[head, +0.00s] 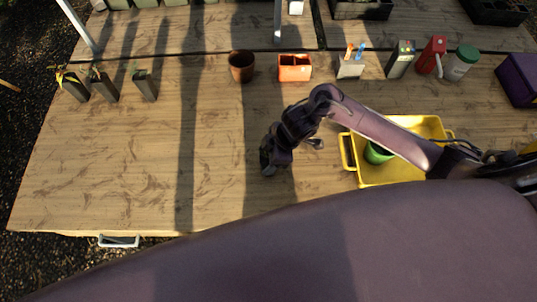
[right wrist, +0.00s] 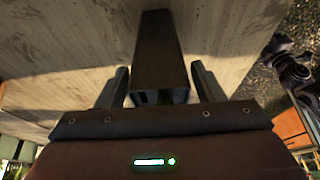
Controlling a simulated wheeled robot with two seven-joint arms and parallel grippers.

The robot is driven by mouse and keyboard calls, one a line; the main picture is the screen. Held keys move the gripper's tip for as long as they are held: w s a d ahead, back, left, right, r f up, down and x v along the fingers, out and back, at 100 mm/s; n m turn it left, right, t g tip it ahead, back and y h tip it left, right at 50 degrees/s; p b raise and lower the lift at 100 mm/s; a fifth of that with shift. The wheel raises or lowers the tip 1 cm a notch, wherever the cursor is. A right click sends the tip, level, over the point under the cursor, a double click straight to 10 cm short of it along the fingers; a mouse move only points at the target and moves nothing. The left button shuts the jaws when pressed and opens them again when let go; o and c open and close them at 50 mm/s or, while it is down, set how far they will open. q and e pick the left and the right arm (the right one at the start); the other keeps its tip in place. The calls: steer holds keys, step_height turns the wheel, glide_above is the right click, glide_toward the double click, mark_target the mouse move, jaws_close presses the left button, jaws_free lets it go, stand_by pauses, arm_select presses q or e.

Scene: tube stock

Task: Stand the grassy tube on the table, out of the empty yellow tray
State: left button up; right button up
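A dark square tube (right wrist: 160,50) stands between the fingers of my right gripper in the right wrist view, with a little green at its near end. Bare tabletop lies around it. My right gripper (right wrist: 160,85) has a finger on each side of the tube, with a thin gap showing at each side, so it looks open around it. In the head view my right gripper (head: 268,160) is low over the table, left of the yellow tray (head: 345,152). The tray holds a green round pot (head: 377,153), partly hidden by my arm. My left gripper is not in view.
Several small plant tubes (head: 106,86) stand at the far left. A brown pot (head: 241,66), an orange pot (head: 295,67), a tool holder (head: 350,66), boxes and a green-lidded jar (head: 461,63) line the back. The table (head: 130,180) is clear at the left front.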

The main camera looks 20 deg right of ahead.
steer(key=shift+o, duration=0.2)
steer(key=shift+d+r, duration=0.1)
steer(key=shift+r, duration=0.3)
steer(key=v, duration=1.1)
steer(key=shift+r+b, duration=0.25)
steer(key=shift+b, duration=0.2)
steer(key=shift+s+d, duration=0.1)
steer(key=shift+d, duration=0.05)
